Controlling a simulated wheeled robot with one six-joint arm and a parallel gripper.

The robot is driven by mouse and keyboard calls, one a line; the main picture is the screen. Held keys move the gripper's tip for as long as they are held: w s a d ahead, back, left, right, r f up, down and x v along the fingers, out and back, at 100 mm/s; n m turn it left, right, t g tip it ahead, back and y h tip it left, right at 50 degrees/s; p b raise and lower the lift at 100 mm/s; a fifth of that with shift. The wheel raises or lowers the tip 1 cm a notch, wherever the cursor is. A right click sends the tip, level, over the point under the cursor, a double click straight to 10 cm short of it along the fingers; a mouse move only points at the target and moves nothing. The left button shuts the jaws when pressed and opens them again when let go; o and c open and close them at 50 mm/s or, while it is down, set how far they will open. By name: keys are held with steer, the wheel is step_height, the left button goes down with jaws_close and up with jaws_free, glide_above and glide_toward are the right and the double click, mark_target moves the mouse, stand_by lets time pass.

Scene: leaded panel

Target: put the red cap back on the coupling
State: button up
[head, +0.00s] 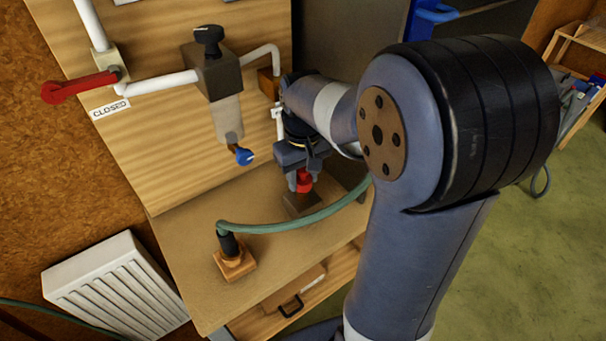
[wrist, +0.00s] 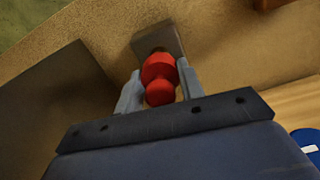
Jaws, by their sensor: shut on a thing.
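The red cap (head: 304,182) is between the fingers of my gripper (head: 303,178), just above a small brown block on the bench. In the wrist view the red cap (wrist: 160,78) has a wide part and a rounder knob, and my gripper (wrist: 159,84) is shut on it. The far end of the cap is at the block (wrist: 172,38); whether it touches is unclear. A pale fitting with a brownish lower end (head: 235,146) hangs below the grey valve body, left of my gripper. I cannot tell for sure whether this is the coupling.
A green hose (head: 290,222) curves in front of my gripper to a black fitting (head: 229,243) on a wooden block (head: 234,264). A red lever (head: 82,86), a "CLOSED" label (head: 110,109) and a blue knob (head: 244,157) are left. A white radiator (head: 115,285) stands lower left.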

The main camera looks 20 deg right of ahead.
mark_target(303, 179)
steer(key=shift+f+b, duration=0.9)
steer(key=shift+f, duration=0.7)
steer(key=o, duration=1)
steer(key=shift+o, duration=0.2)
steer(key=shift+r, duration=0.1)
step_height(303, 179, up, 11)
steer(key=shift+f, duration=0.1)
steer(key=shift+f, duration=0.15)
